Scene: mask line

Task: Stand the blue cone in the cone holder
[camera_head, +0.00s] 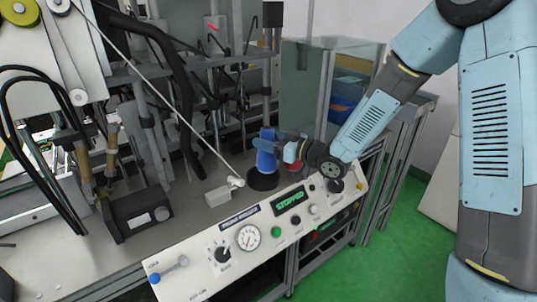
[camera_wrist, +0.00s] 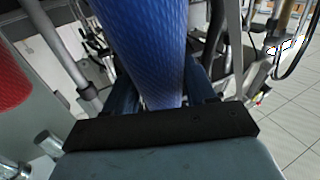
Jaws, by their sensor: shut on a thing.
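The blue cone (camera_head: 266,150) is upright in the head view, with its lower end at a round black holder (camera_head: 262,180) on the machine's bench. I cannot tell whether the cone rests in the holder or hangs just above it. My gripper (camera_head: 277,147) reaches in from the right and is shut on the cone. In the wrist view the blue cone (camera_wrist: 150,45) fills the upper middle, between the fingers (camera_wrist: 160,95). The cone's lower end and the holder are hidden in the wrist view.
A sloped white control panel (camera_head: 250,236) with gauge, knobs and a green display lies in front. A red thing (camera_head: 292,160) is just right of the cone, near my wrist. A small white box (camera_head: 218,196) is to the left. A glass case (camera_head: 330,85) stands behind.

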